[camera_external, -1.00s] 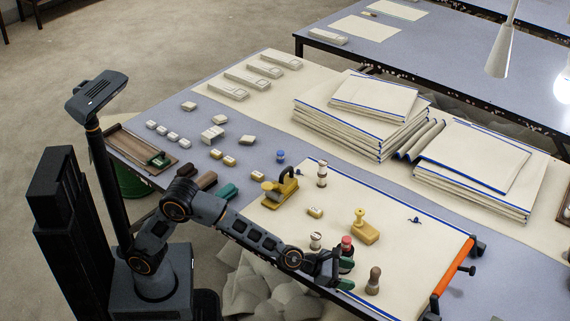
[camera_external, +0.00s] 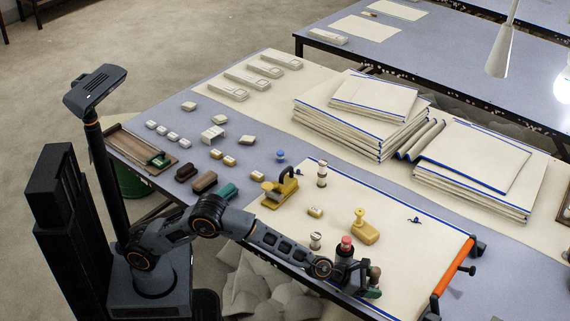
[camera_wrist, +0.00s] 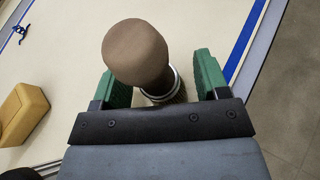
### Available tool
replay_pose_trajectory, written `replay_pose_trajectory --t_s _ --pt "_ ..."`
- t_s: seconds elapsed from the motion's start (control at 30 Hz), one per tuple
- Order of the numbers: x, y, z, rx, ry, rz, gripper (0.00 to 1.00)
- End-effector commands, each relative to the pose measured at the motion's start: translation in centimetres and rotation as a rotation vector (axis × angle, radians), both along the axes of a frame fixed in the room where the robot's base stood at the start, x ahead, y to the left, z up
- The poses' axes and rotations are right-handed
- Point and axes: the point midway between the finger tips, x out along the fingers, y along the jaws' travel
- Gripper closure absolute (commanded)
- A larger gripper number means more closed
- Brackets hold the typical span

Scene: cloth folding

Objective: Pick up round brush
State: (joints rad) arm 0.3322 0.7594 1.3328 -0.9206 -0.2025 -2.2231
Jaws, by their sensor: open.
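The round brush appears to be the upright brown-handled piece (camera_external: 375,274) near the front edge of the cream cloth. In the wrist view its rounded brown handle (camera_wrist: 136,52) rises between the green fingers, with a pale metal collar at its foot. My gripper (camera_external: 371,289) is open around the brush, one green finger on each side, and in the wrist view my gripper (camera_wrist: 163,78) shows gaps beside the handle. The brush's lower end is mostly hidden.
A red-topped piece (camera_external: 346,245) stands close behind my gripper. A yellow stamp-like tool (camera_external: 365,232), a pale spool (camera_external: 316,240) and an orange roller bar (camera_external: 453,266) are nearby. The cream cloth (camera_external: 410,255) is clear between the yellow tool and the roller.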

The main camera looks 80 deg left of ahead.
Motion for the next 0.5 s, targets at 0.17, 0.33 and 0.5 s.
replay_pose_trajectory --t_s 0.17,0.33,0.5 --pt "0.05 0.00 0.01 0.000 -0.001 0.000 0.32" --pt "0.03 -0.01 0.01 0.000 -0.001 0.000 0.44" --pt "0.03 -0.01 0.01 0.000 -0.001 0.000 0.60"
